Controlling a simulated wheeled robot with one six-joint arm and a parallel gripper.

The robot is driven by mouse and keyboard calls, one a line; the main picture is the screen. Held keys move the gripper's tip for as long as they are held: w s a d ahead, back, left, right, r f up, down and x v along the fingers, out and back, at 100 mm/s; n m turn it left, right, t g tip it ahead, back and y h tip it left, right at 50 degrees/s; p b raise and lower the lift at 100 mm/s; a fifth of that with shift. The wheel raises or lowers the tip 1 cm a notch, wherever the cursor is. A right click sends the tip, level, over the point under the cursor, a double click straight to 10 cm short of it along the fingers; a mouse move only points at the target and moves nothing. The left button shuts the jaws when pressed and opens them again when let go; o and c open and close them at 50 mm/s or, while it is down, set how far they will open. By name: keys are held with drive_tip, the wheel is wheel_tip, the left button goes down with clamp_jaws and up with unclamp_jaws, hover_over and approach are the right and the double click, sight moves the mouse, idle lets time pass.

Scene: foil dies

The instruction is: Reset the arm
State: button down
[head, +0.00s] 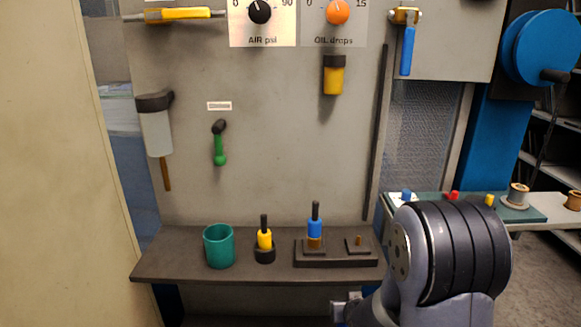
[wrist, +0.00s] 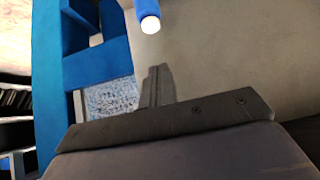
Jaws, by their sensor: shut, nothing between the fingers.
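My gripper (wrist: 157,85) shows in the wrist view as a narrow dark pair of fingers pressed together, with nothing between them. It points up in that picture toward a grey panel. A blue handle end with a pale tip (wrist: 149,20) is beyond the fingertips, apart from them. In the head view my arm's dark rounded joint fills the lower right, and I cannot make out the fingertips there.
A dark shelf (head: 190,268) carries a teal cup (head: 219,247), a yellow-handled tool (head: 264,240) in a holder and a blue-handled tool (head: 315,224) in a block. Above are a blue lever (head: 408,50), a green lever (head: 220,150) and dials. A blue reel (head: 545,48) is at right.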

drive_tip(key=shift+s+r, duration=0.4)
drive_tip(key=shift+s, duration=0.1)
drive_tip(key=shift+w+f, duration=0.1)
